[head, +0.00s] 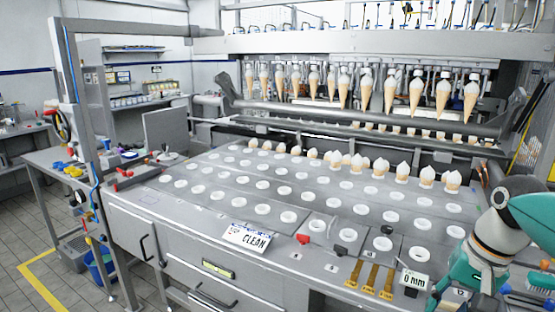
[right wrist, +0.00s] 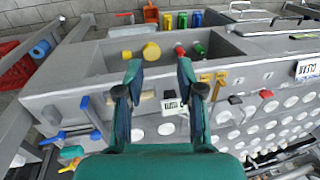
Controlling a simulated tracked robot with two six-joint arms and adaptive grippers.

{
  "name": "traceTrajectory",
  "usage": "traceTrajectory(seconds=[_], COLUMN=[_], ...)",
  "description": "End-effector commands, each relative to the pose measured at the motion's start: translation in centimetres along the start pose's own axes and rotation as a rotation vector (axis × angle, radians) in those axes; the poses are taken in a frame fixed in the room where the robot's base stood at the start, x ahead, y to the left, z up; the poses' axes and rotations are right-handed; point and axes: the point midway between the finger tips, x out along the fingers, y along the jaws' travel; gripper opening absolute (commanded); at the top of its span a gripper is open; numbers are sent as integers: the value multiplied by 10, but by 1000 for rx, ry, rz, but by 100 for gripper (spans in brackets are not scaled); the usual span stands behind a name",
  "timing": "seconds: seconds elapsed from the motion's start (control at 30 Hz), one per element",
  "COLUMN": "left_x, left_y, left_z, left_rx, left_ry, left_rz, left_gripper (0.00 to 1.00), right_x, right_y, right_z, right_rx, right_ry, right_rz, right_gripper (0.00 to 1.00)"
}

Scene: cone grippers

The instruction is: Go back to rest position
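My right gripper (right wrist: 159,72) shows in the right wrist view with its two dark and teal fingers spread apart and nothing between them. It hangs above the front edge of the grey machine, over a small number label (right wrist: 172,104). In the head view my right arm, teal and pale grey, comes in at the lower right corner. I cannot make out its fingertips clearly there. My left gripper and left arm are in neither view.
A grey machine table (head: 225,205) with rows of white round holders fills the middle. Several filled cones (head: 403,170) stand at its back rows, and more hang from a rack behind. A CLEAN sign (head: 246,237) and yellow tools (head: 370,277) lie at the front. A recessed bin (right wrist: 215,48) holds coloured-handled items.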

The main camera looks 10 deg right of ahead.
Motion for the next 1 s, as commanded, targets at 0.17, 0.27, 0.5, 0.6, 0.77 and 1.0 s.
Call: traceTrajectory(seconds=[0.17,0.27,0.5,0.6,0.77,1.0], left_x=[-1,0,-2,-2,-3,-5], left_y=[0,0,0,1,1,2], left_z=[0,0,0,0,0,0], left_rx=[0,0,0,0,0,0], left_ry=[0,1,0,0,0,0], left_rz=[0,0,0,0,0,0], left_gripper=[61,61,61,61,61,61], right_x=[26,47,110,146,229,368], right_y=[-11,-19,-42,-52,-71,-78], right_z=[-6,-9,-12,-9,13,101], right_rx=[-32,-58,-129,-167,-249,-383], right_ry=[-12,-18,-39,-51,-85,-137], right_rz=[-4,-10,-31,-42,-71,-124], right_gripper=[38,38,38,38,38,38])
